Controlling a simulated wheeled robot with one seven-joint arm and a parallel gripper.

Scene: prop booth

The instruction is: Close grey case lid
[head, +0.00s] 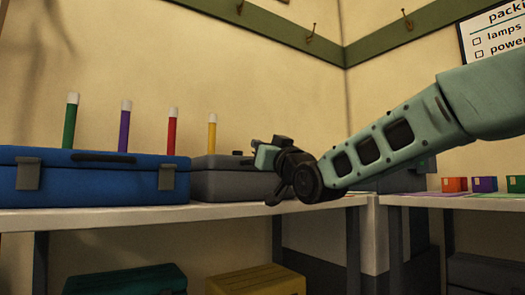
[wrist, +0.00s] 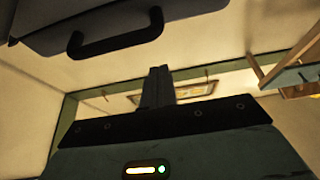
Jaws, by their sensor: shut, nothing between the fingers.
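The grey case (head: 230,186) stands on the white shelf, right of the blue case. Its lid (head: 212,163) looks low and roughly level in the head view; I cannot tell whether it is fully shut. My gripper (head: 264,158) is at the case's right end, covering part of it. In the wrist view, the fingers of my gripper (wrist: 159,74) are together and empty. A grey case surface (wrist: 190,14) with a dark handle (wrist: 115,38) shows above them, apart from the fingertips in the picture. Contact with the case cannot be told.
The blue case (head: 100,190) is on the left of the white shelf (head: 120,217). Several coloured tubes stand behind the cases, including a yellow one (head: 212,133). Teal (head: 125,280) and yellow (head: 255,280) boxes are below. Small boxes (head: 484,184) stand at the right.

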